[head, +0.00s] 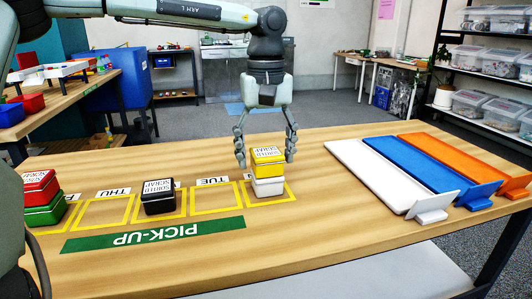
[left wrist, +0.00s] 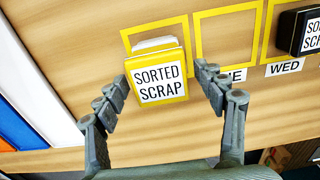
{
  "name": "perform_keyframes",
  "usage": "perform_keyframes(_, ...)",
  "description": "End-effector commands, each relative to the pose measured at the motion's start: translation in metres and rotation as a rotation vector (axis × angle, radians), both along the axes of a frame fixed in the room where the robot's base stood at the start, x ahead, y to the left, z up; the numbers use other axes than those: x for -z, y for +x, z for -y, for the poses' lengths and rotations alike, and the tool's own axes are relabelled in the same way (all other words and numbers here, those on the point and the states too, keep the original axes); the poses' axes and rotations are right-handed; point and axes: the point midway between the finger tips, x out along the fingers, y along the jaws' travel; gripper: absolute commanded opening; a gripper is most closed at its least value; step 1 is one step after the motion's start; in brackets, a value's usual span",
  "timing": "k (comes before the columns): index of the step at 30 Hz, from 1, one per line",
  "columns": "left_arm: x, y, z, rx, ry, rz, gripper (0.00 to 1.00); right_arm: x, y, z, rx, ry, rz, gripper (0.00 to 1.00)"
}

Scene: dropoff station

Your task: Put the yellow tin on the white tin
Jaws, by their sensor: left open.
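The yellow tin (head: 267,155) sits on top of the white tin (head: 268,187) in the head view, and the stack stands in a yellow-outlined square at the right end of the pick-up row. In the left wrist view the yellow tin (left wrist: 160,81) shows its "SORTED SCRAP" label, with a strip of the white tin (left wrist: 155,43) behind it. My left gripper (head: 266,160) is open, its fingers on either side of the yellow tin; it also shows in the left wrist view (left wrist: 160,85), with gaps beside the tin. My right gripper is not in view.
A black tin (head: 158,197) stands in another square, and a red tin (head: 40,186) sits on a green tin (head: 42,212) at the far left. White (head: 365,180), blue (head: 412,172) and orange (head: 455,162) trays lie at the right. The square marked THU is empty.

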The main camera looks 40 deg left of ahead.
Motion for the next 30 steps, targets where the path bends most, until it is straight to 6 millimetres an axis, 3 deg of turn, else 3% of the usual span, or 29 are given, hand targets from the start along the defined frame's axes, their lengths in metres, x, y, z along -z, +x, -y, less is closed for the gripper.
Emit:
perform_keyframes(5,-0.016,0.001,0.000,-0.001,0.000,0.004,0.70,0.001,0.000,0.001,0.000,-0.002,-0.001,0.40)
perform_keyframes(18,-0.104,0.001,0.000,-0.001,0.001,0.003,0.70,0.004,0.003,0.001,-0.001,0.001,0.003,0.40)
perform_keyframes(24,-0.120,0.001,0.000,0.000,0.002,0.002,0.70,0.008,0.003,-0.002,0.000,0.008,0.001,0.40)
perform_keyframes(30,-0.122,0.000,0.000,0.001,0.001,0.001,0.70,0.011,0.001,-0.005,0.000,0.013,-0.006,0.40)
